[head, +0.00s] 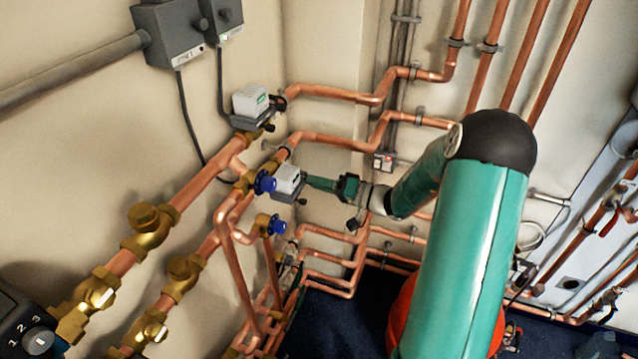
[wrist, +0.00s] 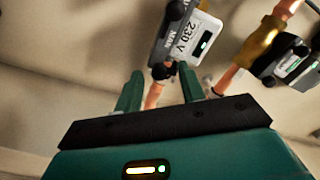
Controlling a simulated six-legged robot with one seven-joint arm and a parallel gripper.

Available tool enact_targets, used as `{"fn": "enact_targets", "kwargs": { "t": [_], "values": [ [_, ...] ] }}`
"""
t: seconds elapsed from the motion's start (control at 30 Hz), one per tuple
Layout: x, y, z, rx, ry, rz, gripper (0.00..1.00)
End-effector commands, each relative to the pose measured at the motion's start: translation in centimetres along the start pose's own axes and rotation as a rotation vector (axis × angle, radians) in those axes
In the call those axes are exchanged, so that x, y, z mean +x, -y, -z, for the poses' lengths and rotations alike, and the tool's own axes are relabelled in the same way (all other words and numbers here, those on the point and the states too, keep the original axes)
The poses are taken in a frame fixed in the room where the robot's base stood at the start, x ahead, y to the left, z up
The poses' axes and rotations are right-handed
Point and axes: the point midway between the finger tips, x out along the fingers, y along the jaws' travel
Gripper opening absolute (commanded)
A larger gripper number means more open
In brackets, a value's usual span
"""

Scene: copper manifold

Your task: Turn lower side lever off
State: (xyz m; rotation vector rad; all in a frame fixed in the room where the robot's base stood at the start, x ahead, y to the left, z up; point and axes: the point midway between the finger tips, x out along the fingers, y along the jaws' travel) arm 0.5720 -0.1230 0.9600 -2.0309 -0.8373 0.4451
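Two white-and-grey valve actuator boxes sit on the copper pipes in the head view, an upper one (head: 250,103) and a lower one (head: 287,180). A small black knob (head: 301,201) shows under the lower box; I cannot tell for sure whether it is the side lever. My gripper (head: 310,183) points left at the lower box. In the wrist view my gripper (wrist: 160,84) has its two fingers apart, with nothing clearly held. A black knob (wrist: 161,71) under the box marked 230 V (wrist: 186,38) shows just beyond the gap between the fingertips. Contact cannot be told.
Blue-capped valves (head: 264,182) (head: 277,225) sit close to the lower box. Brass fittings (head: 150,225) and copper pipes run along the left wall. Grey control boxes (head: 170,32) hang above. Another actuator (wrist: 290,60) is at the right in the wrist view.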

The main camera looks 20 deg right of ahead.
Motion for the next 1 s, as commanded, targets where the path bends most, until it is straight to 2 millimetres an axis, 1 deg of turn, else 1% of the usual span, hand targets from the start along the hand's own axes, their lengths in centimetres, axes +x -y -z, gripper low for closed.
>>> {"fn": "enact_targets", "kwargs": {
  "t": [0.1,0.27,0.3,0.37,0.4,0.47,0.5,0.77,1.0],
  "values": [
    [0.36,-0.08,0.05,0.0,0.0,-0.001,0.4],
    [0.34,-0.07,0.05,0.001,0.0,-0.001,0.4],
    [0.34,-0.07,0.04,0.001,0.0,-0.001,0.36],
    [0.33,-0.06,0.04,0.001,0.0,-0.001,0.24],
    [0.33,-0.06,0.04,0.001,0.0,0.0,0.16],
    [0.32,-0.06,0.03,0.001,0.0,-0.001,0.04],
    [0.32,-0.06,0.03,0.001,0.0,0.0,0.0],
    [0.3,-0.05,0.02,0.014,0.001,0.0,0.0],
    [0.29,-0.04,0.02,0.097,0.001,0.0,0.0]
  ]
}}
